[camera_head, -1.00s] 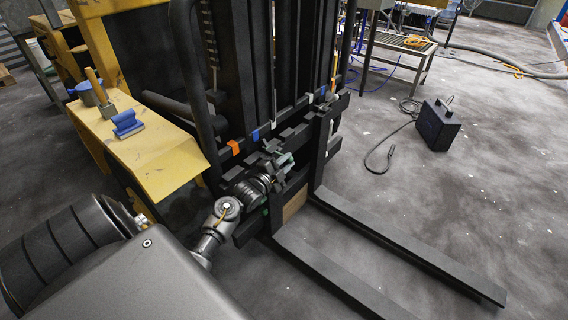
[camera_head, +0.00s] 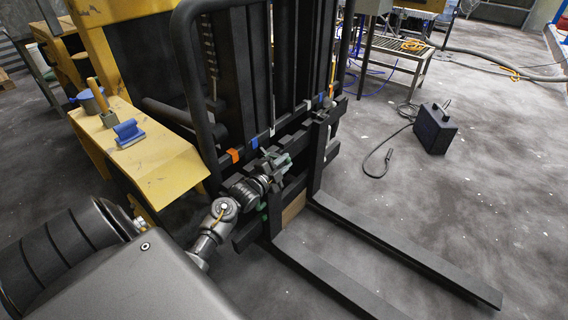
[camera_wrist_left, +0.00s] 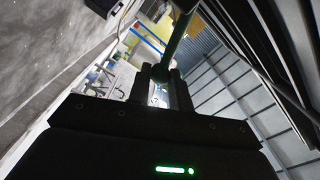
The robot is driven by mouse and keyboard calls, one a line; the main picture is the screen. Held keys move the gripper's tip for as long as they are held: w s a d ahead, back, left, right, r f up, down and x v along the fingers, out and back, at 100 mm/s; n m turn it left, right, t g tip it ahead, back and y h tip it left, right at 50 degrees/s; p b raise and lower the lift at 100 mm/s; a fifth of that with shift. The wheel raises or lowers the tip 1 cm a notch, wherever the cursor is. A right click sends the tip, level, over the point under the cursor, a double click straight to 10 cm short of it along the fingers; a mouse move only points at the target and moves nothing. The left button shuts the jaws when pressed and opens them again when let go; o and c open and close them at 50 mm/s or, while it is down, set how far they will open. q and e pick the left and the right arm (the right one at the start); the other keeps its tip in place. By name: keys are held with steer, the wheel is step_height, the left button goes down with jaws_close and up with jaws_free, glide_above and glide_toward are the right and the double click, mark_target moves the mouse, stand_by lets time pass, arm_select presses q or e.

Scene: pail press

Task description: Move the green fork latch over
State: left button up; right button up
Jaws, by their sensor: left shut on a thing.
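The green fork latch shows in the left wrist view as a dark green rod with a rounded end (camera_wrist_left: 178,45) between my fingertips. In the head view only a small pale green part (camera_head: 283,162) shows beside my gripper, at the top of the near fork on the black carriage. My left gripper (camera_head: 272,168) is shut on the latch; its fingers also show in the left wrist view (camera_wrist_left: 166,90). The gripper and wrist hide much of the latch. My right gripper is not in view.
Two black forks (camera_head: 400,243) reach out low to the right. The mast and its curved guard (camera_head: 190,70) stand close behind my wrist. A dark box (camera_head: 435,128) with a cable lies on open floor.

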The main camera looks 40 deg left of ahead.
arm_select(q)
steer(key=shift+a+r, duration=0.1)
steer(key=shift+a+r+p, duration=0.35)
steer(key=shift+r+p, duration=0.2)
steer(key=shift+r, duration=0.1)
steer(key=shift+a+r+p, duration=0.35)
steer(key=shift+r+p, duration=0.2)
steer(key=shift+r, duration=0.05)
steer(key=shift+a+r+p, duration=0.7)
steer(key=shift+a+r, duration=0.3)
steer(key=shift+r, duration=0.05)
steer(key=o, duration=0.8)
steer(key=shift+o, duration=0.2)
